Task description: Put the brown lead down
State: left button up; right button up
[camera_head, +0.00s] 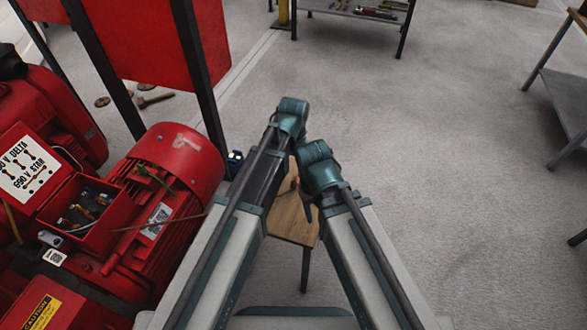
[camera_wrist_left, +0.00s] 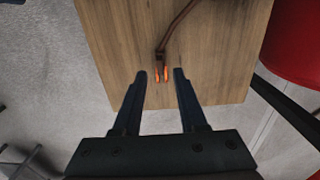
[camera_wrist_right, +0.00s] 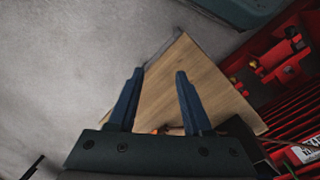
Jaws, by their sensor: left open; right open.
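The brown lead (camera_wrist_left: 180,18) lies on a small wooden table (camera_wrist_left: 110,30) in the left wrist view. Its two orange-tipped ends (camera_wrist_left: 161,73) lie side by side between the fingertips of my left gripper (camera_wrist_left: 157,74) as seen from above. That gripper is open, with clear space on both sides of the ends. My right gripper (camera_wrist_right: 160,72) is open and empty, with the table top beyond its fingers in the right wrist view. A small orange spot shows low between them, mostly hidden. In the head view my arms cover much of the table (camera_head: 292,215).
A red motor (camera_head: 165,190) with an open terminal box (camera_head: 85,215) stands left of the table. A dark post (camera_head: 200,80) and red panel (camera_head: 150,40) rise behind it. Grey shelves stand at the back and right. The floor (camera_head: 440,150) on the right is clear.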

aim_at(294, 179)
pick_arm(q)
notch_tip(294, 179, up, 9)
jog(key=p, duration=0.8)
jog(key=shift+r, duration=0.15)
jog(key=s+a+r+p, duration=0.2)
jog(key=s+r+p, duration=0.5)
jog(key=r+p, duration=0.2)
jog(key=s+a+r+y+p, duration=0.1)
jog(key=s+a+r+p, duration=0.2)
jog(key=s+r+p, duration=0.5)
notch_tip(294, 179, up, 2)
jog(key=shift+a+r+p, duration=0.2)
jog(key=shift+a+p, duration=0.05)
jog(key=shift+p, duration=1)
